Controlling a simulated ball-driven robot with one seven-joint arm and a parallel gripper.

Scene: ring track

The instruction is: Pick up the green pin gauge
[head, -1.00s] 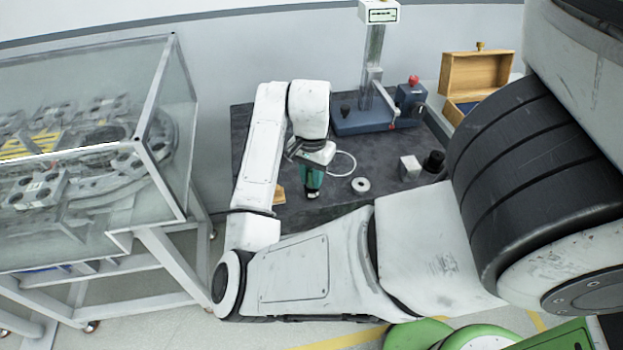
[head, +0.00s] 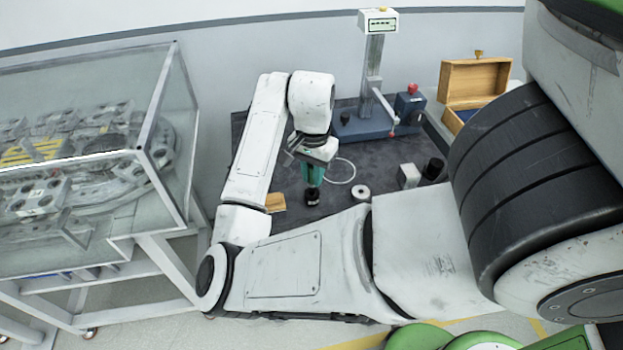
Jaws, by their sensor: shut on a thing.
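The green pin gauge (head: 312,176) has a green upper body and a black lower end. It is upright over the dark mat of the bench (head: 345,205), near its left part. My gripper (head: 311,163) points down from above and is shut on the gauge's upper part. The fingers are small and partly hidden by the gripper body. I cannot tell whether the black end touches the mat.
A white ring (head: 361,192), a pale block (head: 409,176) and a black cylinder (head: 433,169) stand to the right. A height gauge stand (head: 373,122) and an open wooden box (head: 473,82) are behind. A wooden piece (head: 275,202) lies left. A glass-cased ring track (head: 95,150) fills the left.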

